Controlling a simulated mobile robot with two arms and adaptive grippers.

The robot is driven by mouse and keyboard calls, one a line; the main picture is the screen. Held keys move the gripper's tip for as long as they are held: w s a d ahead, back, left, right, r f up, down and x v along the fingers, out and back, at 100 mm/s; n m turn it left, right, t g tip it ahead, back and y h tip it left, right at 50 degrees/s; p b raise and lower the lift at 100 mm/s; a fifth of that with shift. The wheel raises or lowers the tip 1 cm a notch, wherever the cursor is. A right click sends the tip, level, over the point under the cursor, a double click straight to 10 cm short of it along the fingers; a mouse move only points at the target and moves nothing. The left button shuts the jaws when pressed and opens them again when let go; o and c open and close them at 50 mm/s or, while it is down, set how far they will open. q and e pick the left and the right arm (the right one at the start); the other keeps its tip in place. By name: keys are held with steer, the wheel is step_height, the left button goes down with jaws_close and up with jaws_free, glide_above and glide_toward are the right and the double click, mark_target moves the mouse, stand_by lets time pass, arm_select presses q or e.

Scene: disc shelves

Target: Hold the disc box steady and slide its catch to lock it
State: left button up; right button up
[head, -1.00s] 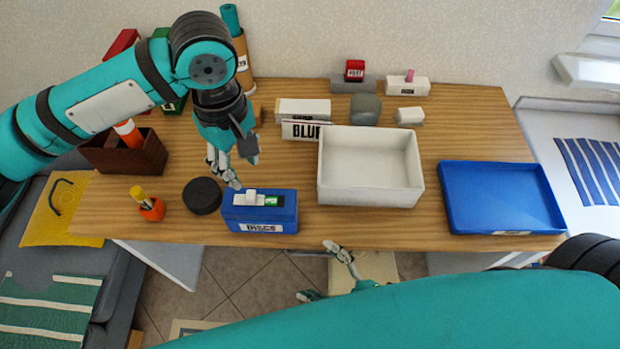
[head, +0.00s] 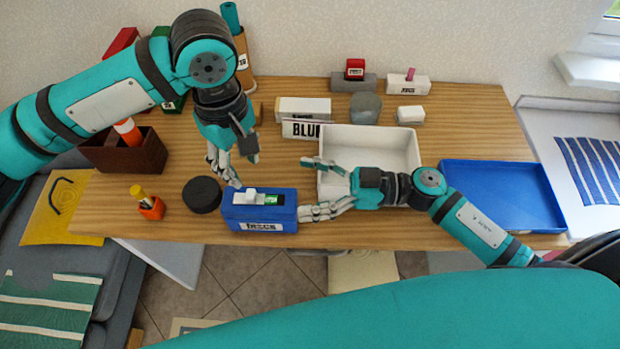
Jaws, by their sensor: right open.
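The disc box (head: 260,224) is blue, with a "DISCS" label on its front, and sits near the table's front edge. On its top is a white catch (head: 251,197) in a slot, with a green patch showing to its right. My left gripper (head: 243,172) points down at the box's back left; one fingertip is at the back edge, and I cannot tell whether it touches. Its jaw state is unclear. My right gripper (head: 304,187) is open, coming from the right; its lower finger reaches the box's right end, and contact is unclear.
A white bin (head: 409,150) stands behind my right gripper, with a blue tray (head: 503,183) to its right. A black round puck (head: 202,195) and an orange holder (head: 151,209) are left of the box. A brown caddy (head: 140,156) stands further left.

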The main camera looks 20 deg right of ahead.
glide_toward(273, 200)
steer(key=x, duration=0.2)
steer(key=shift+w+a, duration=0.1)
steer(key=shift+a, duration=0.2)
steer(key=x, duration=0.7)
steer(key=shift+w+a+f, duration=0.1)
steer(key=shift+a+f, duration=0.15)
steer(key=shift+f, duration=0.05)
steer(key=shift+c, duration=0.4)
